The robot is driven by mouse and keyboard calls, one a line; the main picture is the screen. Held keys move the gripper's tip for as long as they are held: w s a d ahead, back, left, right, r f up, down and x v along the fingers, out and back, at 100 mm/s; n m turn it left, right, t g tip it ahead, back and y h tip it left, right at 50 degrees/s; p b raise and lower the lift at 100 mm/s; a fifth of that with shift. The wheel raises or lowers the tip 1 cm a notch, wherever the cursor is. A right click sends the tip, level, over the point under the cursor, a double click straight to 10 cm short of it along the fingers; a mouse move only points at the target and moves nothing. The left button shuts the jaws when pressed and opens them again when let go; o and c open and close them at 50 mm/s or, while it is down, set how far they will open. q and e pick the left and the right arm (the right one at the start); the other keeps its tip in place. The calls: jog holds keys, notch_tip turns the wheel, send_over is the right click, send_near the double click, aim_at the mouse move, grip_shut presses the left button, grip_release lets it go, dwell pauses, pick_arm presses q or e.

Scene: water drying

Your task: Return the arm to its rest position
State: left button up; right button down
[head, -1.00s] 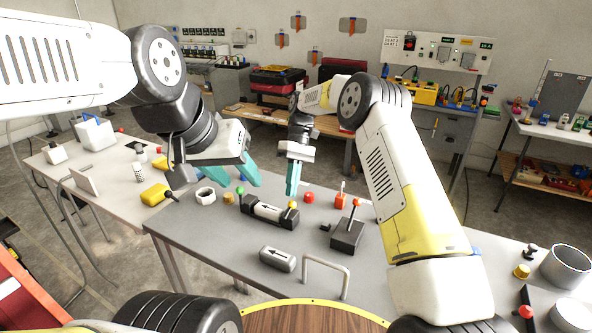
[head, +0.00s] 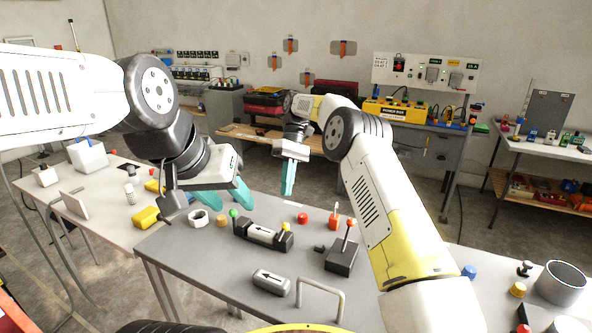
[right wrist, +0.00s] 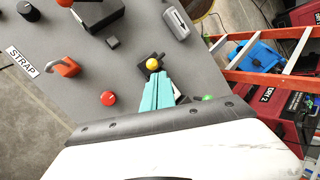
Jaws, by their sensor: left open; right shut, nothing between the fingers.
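My left gripper (head: 232,196) has teal fingers that stand apart over the left part of the grey table (head: 215,265). Nothing shows between them. My right gripper (head: 287,180) hangs fingers-down above the back of the table, shut and empty. Its closed teal fingers also show in the right wrist view (right wrist: 157,95), with a yellow knob (right wrist: 153,64) just past their tips in the picture. The black holder with a white arrow-marked cylinder (head: 262,234) stands below the grippers, with a green knob and a yellow knob at its ends.
A grey arrow-marked block (head: 271,282), a metal handle (head: 321,292) and a black box with a red-knobbed lever (head: 342,256) are on the table. A white roll (head: 204,218) and a red button (head: 302,218) stand near the back. A red ladder (right wrist: 270,77) shows in the right wrist view.

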jog(key=s+d+r+m+t, duration=0.25)
jog(key=s+d+r, duration=0.3)
jog(key=r, duration=0.35)
jog(key=s+d+r+m+t, duration=0.2)
jog(key=s+d+r+t, duration=0.25)
jog(key=d+r, duration=0.35)
jog(key=s+d+f+m+t, duration=0.1)
jog(key=s+d+m+t, duration=0.1)
jog(key=s, duration=0.8)
jog(key=s+d+f+m+t+y, duration=0.1)
jog(key=s+d, duration=0.4)
jog(key=s, duration=0.5)
jog(key=m+t, duration=0.1)
jog(key=t, duration=0.1)
jog(key=shift+d+t, duration=0.4)
jog(key=shift+f, duration=0.1)
